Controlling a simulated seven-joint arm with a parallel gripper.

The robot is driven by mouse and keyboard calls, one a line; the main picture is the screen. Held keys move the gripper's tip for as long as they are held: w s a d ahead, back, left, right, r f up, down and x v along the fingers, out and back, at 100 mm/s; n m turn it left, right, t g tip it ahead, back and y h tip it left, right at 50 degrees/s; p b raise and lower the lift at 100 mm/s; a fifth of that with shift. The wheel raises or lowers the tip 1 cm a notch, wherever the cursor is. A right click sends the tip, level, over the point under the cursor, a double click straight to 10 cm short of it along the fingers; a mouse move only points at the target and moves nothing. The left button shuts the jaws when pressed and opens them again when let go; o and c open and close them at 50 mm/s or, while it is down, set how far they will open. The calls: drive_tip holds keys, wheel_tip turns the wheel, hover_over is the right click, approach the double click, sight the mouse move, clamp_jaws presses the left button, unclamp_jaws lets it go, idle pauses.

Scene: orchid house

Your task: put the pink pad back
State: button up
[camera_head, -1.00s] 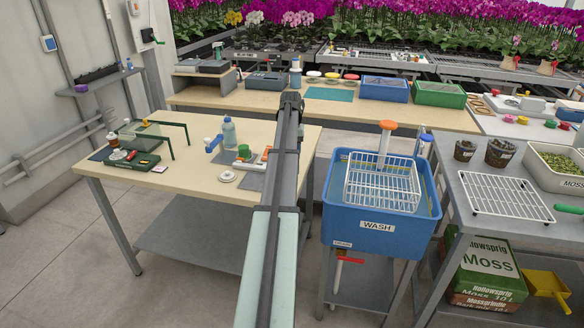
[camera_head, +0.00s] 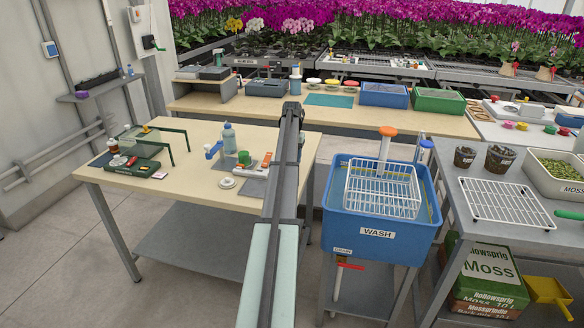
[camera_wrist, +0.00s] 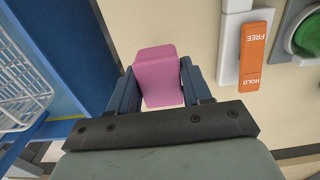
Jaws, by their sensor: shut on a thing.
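The pink pad (camera_wrist: 157,72) is between the two dark fingers of my gripper (camera_wrist: 158,84) in the wrist view. The gripper is shut on it, and its far end stands out past the fingertips. The pale table top lies beyond it; I cannot tell how far below. In the head view my own arm hides the gripper and the pad.
In the wrist view an orange HOLD/FREE lever (camera_wrist: 254,52) on a white block and a round green thing (camera_wrist: 308,38) are right of the pad. The blue WASH tub (camera_head: 377,251) with a wire basket (camera_head: 385,190) is right of the pale table (camera_head: 200,186).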

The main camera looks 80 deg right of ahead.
drive_tip(key=shift+f, duration=2.2)
drive_tip(key=shift+f, duration=0.15)
drive_tip(key=o, duration=1)
wheel_tip(320, 180, up, 12)
drive_tip(key=shift+r, duration=0.15)
